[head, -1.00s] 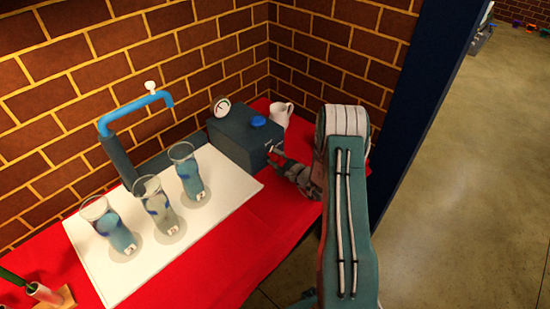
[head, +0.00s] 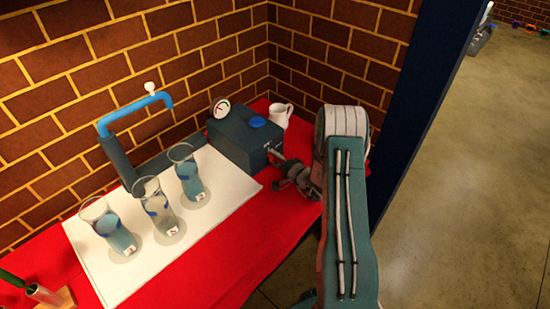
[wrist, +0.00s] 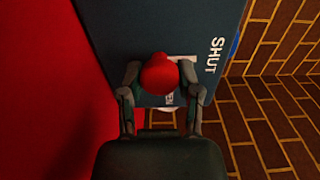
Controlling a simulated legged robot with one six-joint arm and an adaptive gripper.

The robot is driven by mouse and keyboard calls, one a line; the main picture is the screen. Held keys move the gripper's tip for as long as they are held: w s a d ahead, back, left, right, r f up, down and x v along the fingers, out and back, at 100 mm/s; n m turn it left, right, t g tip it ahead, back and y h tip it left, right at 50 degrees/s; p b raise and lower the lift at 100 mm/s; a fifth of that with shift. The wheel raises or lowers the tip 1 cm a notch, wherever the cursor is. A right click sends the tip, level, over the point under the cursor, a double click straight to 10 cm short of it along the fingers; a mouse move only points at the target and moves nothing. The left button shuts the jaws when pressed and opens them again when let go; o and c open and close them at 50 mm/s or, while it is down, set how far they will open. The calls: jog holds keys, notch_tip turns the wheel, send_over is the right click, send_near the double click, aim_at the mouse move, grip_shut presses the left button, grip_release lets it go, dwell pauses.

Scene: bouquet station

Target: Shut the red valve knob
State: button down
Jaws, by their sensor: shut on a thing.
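The red valve knob (wrist: 160,74) is in the middle of the wrist view, on the face of a dark blue-grey box (wrist: 150,22). My gripper (wrist: 160,80) has one finger on each side of the knob and is shut on it. The word "SHUT" is printed in white on the box, right of the knob. In the head view the box (head: 236,150) stands at the back corner of the table, and my gripper (head: 280,168) is at its right side. The knob is hidden there.
Several things share the red table (head: 225,245): a white board (head: 110,270) with three glass vases, a blue tap pipe (head: 128,108) with a white knob, and a white jug (head: 281,115) behind the box. Brick walls close the corner. A dark post (head: 415,120) stands right of my arm.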

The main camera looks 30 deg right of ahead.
jog(key=shift+a+f, duration=0.2)
jog(key=shift+a, duration=0.05)
jog(key=shift+c, duration=1.5)
grip_release()
jog(key=shift+r, duration=0.1)
jog(key=shift+s+d, duration=0.25)
jog(key=shift+s, duration=0.05)
jog(key=v, duration=1.1)
jog(key=shift+s, duration=0.2)
jog(key=shift+a, duration=0.1)
